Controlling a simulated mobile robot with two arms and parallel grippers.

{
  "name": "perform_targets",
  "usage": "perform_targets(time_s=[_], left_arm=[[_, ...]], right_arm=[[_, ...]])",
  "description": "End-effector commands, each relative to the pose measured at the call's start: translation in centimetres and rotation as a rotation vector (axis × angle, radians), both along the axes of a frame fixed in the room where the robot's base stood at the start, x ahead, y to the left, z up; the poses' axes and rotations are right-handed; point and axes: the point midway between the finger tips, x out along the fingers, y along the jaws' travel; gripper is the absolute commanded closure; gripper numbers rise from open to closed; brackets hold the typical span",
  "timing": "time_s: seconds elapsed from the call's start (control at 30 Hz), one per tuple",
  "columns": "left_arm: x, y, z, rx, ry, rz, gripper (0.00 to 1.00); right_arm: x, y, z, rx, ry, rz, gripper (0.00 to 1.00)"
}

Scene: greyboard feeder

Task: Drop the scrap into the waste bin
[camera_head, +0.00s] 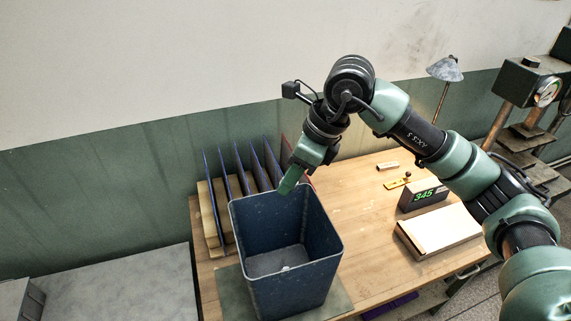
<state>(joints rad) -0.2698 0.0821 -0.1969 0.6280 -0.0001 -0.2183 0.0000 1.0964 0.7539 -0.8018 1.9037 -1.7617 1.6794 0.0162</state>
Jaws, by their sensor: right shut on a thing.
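The waste bin (334,250) is a dark blue, open-topped square bin standing at the front of the wooden table. My right gripper (288,184) reaches in from the right and points down at the bin's back rim, over the opening. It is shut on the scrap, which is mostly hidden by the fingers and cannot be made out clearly. My left gripper is not in view.
A wooden rack with several upright blue panels (228,180) stands behind and left of the bin. A display reading 345 (424,194), a pale board stack (440,231) and a yellow tool (396,183) lie to the right on the table (350,200). A grey surface (120,290) is at left.

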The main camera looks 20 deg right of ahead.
Motion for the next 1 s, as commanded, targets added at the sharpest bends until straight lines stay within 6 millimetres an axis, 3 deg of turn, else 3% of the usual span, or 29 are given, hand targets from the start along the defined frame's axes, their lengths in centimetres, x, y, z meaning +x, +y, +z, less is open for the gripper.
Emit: perform_targets(time_s=[0.37,0.47,0.7,0.87,0.9,0.97,1.0], left_arm=[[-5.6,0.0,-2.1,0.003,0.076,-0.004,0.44],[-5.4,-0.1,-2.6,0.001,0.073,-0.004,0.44],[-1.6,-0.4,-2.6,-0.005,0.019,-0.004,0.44],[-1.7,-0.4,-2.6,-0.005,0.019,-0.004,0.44],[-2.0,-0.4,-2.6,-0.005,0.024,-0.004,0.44],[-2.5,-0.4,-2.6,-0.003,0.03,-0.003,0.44],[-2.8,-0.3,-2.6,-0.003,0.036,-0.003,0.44]], right_arm=[[-0.1,0.0,-4.0,-0.001,0.003,0.001,1.0],[-0.1,0.0,-5.0,-0.001,0.002,0.002,1.0],[-0.1,0.0,-5.8,0.0,-0.001,0.002,1.0],[-0.1,0.0,-5.8,0.0,-0.001,0.002,1.0],[-0.1,0.0,-5.8,0.0,-0.001,0.002,0.6],[-0.1,0.0,-5.8,0.0,0.0,0.001,0.45],[-0.1,0.0,-5.8,0.0,0.0,0.001,0.45]])
